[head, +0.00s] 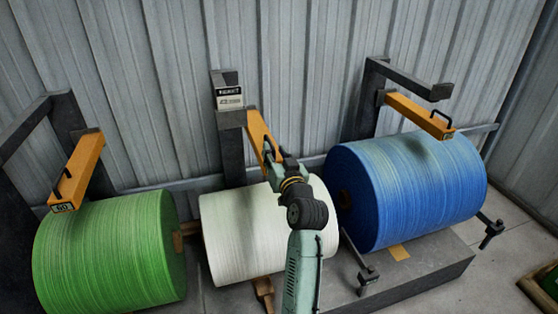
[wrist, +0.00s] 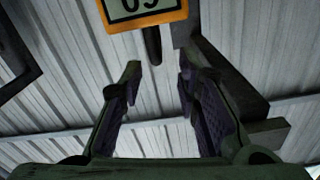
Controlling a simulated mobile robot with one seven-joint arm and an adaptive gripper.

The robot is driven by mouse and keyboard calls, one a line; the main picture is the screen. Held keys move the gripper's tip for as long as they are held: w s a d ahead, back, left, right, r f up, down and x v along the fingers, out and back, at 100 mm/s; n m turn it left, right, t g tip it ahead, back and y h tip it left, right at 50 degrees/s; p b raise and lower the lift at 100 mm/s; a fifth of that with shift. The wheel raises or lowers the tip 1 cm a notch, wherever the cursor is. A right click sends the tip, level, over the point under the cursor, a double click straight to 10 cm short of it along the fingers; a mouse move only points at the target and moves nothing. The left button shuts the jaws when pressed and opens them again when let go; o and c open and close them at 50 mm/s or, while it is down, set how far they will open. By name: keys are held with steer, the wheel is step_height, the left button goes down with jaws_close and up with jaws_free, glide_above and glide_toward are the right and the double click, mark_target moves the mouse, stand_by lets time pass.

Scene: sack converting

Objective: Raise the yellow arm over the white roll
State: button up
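The yellow arm (head: 257,133) runs from the dark post behind the white roll (head: 238,240) forward over the roll's upper part. My gripper (head: 277,158) is at its front end, which my own arm partly hides. In the wrist view the yellow arm's end (wrist: 147,20) shows at the top, with a numbered plate in a yellow frame. A dark bar, perhaps its handle (wrist: 152,46), hangs into view below the plate. My gripper's fingers (wrist: 159,76) are apart below it, with nothing seen between them. I cannot tell whether they touch the handle.
A green roll (head: 105,250) stands left and a blue roll (head: 410,185) right, each with its own yellow arm (head: 80,170) (head: 418,114). A sign (head: 229,97) is on the middle post. A corrugated wall (head: 300,60) is close behind.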

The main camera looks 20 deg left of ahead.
steer(key=shift+v, duration=2.25)
